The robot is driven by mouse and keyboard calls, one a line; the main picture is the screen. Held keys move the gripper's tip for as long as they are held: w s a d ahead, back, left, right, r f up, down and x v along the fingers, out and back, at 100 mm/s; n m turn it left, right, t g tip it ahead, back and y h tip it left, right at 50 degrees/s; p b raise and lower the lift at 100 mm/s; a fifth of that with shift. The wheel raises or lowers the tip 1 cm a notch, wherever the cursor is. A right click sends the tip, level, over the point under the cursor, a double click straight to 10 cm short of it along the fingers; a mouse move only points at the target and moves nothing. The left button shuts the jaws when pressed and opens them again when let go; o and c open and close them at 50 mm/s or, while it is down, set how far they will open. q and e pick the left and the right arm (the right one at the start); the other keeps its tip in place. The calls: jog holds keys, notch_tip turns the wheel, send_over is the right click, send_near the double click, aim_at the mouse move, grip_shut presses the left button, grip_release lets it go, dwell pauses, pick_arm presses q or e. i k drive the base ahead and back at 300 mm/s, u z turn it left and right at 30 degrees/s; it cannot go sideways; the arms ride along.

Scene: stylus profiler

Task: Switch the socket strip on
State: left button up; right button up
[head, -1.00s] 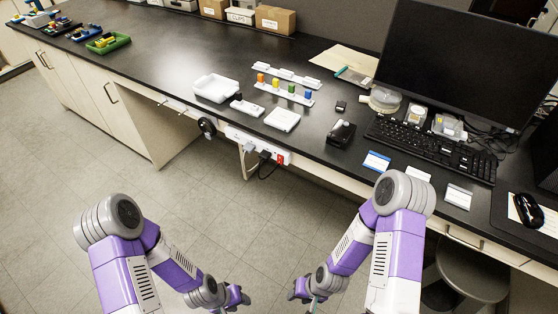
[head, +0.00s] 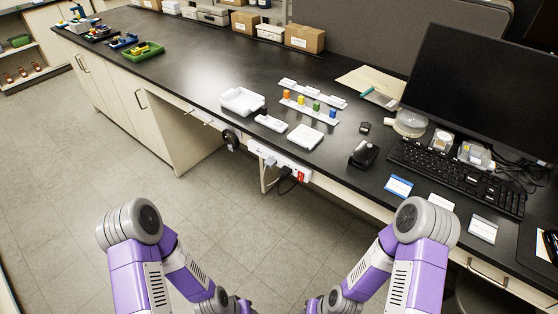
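The white socket strip (head: 277,160) is mounted along the front edge of the black bench, in the middle of the head view. A red switch (head: 301,177) sits at its right end; I cannot tell its position. A grey plug and a black plug (head: 285,172) are in the strip, with a black cable hanging below. My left gripper (head: 240,305) is low at the bottom edge of the picture, partly cut off, well below the strip. My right gripper (head: 312,306) is also at the bottom edge, mostly cut off. Neither touches the strip.
The bench top (head: 205,70) carries a white tray (head: 243,101), a rack with coloured pieces (head: 309,106), a black device (head: 364,154), a keyboard (head: 455,176) and a monitor (head: 485,90). A round black item (head: 231,139) hangs left of the strip. Floor before the strip is clear.

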aim_at(301, 176)
jog(key=k, duration=0.65)
jog(key=u, duration=0.8)
jog(key=i, duration=1.15)
jog(key=z, duration=0.4)
